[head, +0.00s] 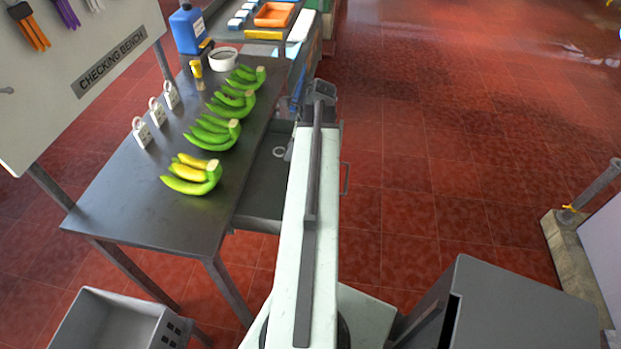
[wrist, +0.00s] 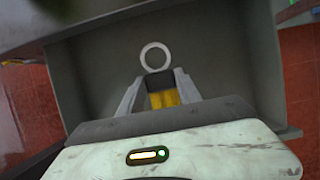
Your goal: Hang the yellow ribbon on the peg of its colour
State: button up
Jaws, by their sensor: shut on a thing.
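The yellow ribbon (wrist: 165,97) shows in the wrist view as yellow strips under a dark block, with a pale ring (wrist: 155,56) just beyond the block. My gripper (wrist: 160,86) is shut on it, one finger on each side. They are over or in a grey open drawer under the bench; whether the ribbon touches its floor I cannot tell. In the head view a pale ring (head: 279,153) shows in the drawer beside my arm. A bare peg (head: 6,90) sticks out of the board at far left; its colour is unclear.
An orange ribbon (head: 30,27) and a purple ribbon (head: 67,12) hang on the board (head: 130,22). The bench (head: 130,205) carries green bananas (head: 212,132), white tags (head: 142,133), a bowl (head: 223,59) and a blue jug (head: 187,28). A grey crate (head: 105,320) stands in front; red floor is open right.

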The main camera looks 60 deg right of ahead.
aim_at(287, 178)
jog(key=shift+w+a+f, duration=0.2)
jog(key=shift+a, duration=0.4)
notch_tip(287, 178, down, 10)
jog(key=b, duration=1)
jog(key=shift+r, duration=0.25)
jog(key=shift+f, duration=0.2)
jog(key=o, duration=1.3)
jog(key=shift+r, duration=0.15)
